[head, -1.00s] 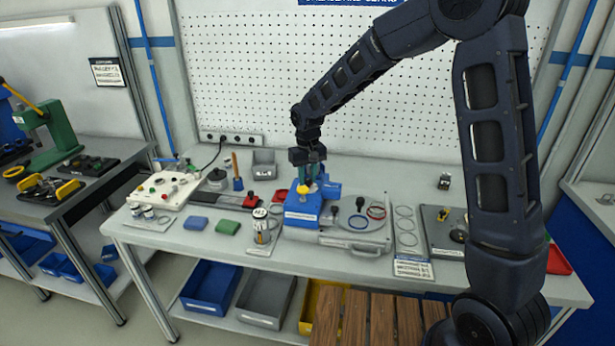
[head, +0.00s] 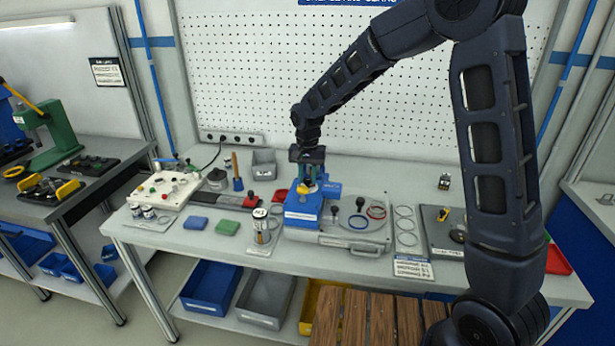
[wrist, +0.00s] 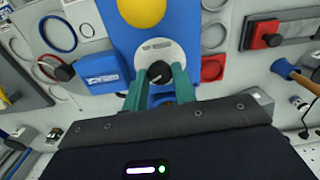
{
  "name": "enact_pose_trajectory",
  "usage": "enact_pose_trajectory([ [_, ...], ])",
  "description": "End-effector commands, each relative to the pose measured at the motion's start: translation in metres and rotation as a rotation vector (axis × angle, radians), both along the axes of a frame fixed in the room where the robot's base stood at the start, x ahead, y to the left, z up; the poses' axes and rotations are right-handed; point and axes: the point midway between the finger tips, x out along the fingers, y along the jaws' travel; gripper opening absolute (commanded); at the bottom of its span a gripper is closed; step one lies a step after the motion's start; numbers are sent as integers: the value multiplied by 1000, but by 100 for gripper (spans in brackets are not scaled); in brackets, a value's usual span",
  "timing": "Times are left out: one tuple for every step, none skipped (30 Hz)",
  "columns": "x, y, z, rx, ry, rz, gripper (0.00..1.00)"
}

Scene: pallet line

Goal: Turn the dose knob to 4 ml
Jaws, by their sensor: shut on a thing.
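The dose knob (wrist: 158,72) is a dark round knob with a pale pointer line, on a white dial on a blue device (head: 304,207). My gripper (wrist: 159,80) has its two green fingers on either side of the knob and is shut on it. In the head view my gripper (head: 308,180) stands over the back of the blue device. A yellow dome (wrist: 142,10) sits on the same device. The dial's marks are too small to read, so I cannot tell the set dose.
A blue block (wrist: 104,68) stands beside the device. A grey case with rings (head: 355,220) lies to its right. A can (head: 262,230) stands to its left, with a white control box (head: 165,190) farther left. Blue and green pads (head: 228,227) lie near the front.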

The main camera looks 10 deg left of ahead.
Motion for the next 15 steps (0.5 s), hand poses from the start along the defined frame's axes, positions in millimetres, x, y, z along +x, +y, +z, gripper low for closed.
enact_pose_trajectory([
  [1,0,1,1,-2,-4,4],
  [1,0,1,1,-2,-5,4],
  [1,0,1,1,-2,-6,4],
  [1,0,1,1,-2,-6,4],
  [1,0,1,1,-2,-6,4],
  [1,0,1,1,-2,-6,4],
  [1,0,1,1,-2,-6,4],
  [1,0,1,1,-2,-6,4],
  [1,0,1,1,-2,-6,4],
  [1,0,1,1,-2,-6,4],
  [1,0,1,1,-2,-5,4],
  [1,0,1,1,-2,-5,4],
  [1,0,1,1,-2,-5,33],
  [1,0,1,1,-2,-5,39],
  [1,0,1,1,-2,-5,46],
])
